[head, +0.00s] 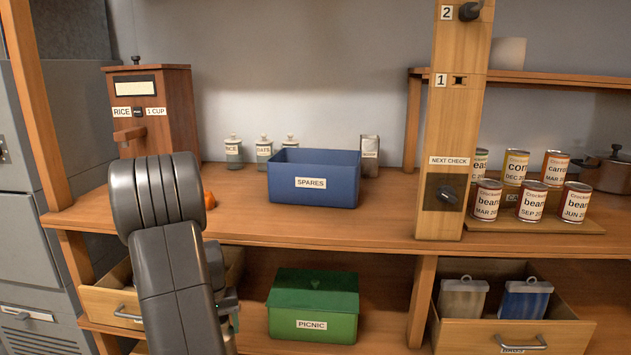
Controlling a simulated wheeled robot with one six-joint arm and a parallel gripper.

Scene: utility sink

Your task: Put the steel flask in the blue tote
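The blue tote (336,191), labelled SPARES, stands open-topped on the wooden counter near the middle of the head view. A slim, grey, metallic-looking upright container (369,152) with a pale label stands just behind the tote's right end. I cannot tell for certain whether it is the steel flask, and no other clear flask shows. My arm fills the lower left, in front of the counter and the left drawer. The end of my arm (229,308) is mostly hidden behind my own arm link. Its fingers cannot be made out, nor whether they hold anything.
A wooden rice dispenser (155,112) and small labelled jars (264,152) stand at the back left. A wooden post (455,130) rises right of the tote. Several cans (531,201) stand beyond it. Below are a green PICNIC box (313,305) and an open drawer (480,338).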

